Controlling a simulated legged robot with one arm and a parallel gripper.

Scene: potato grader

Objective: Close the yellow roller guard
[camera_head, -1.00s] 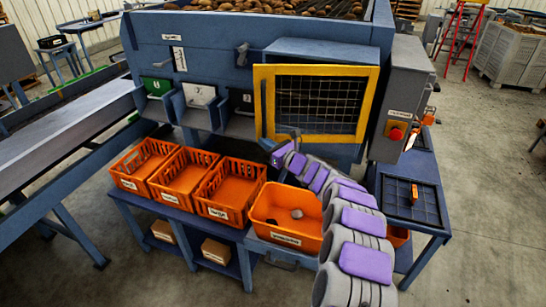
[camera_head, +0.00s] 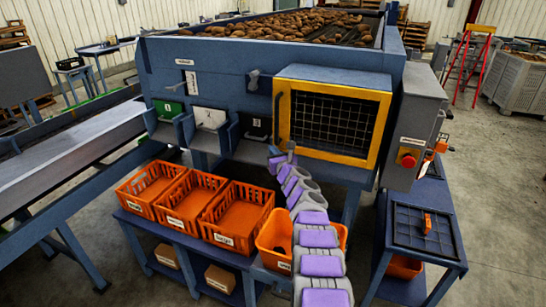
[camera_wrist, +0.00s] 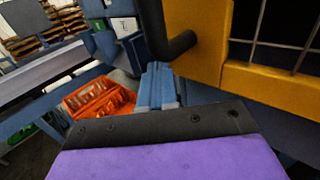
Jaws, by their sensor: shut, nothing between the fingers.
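The yellow roller guard (camera_head: 382,130) is a yellow frame with dark wire mesh on the front of the blue machine. It sits close against its blue housing; I cannot tell whether a small gap is left. Its black handle (camera_head: 279,116) is on the left side. In the wrist view the yellow frame (camera_wrist: 250,82) fills the upper right, with the black handle (camera_wrist: 178,45) left of it. My gripper (camera_head: 283,159) is shut and empty, just below the handle in the head view.
Orange crates (camera_head: 222,240) stand on the blue bench below, and an orange bin (camera_head: 270,255) is partly behind my arm. A grey control box (camera_head: 418,115) with a red button (camera_head: 408,160) is right of the guard. Open floor (camera_head: 500,200) lies at the right.

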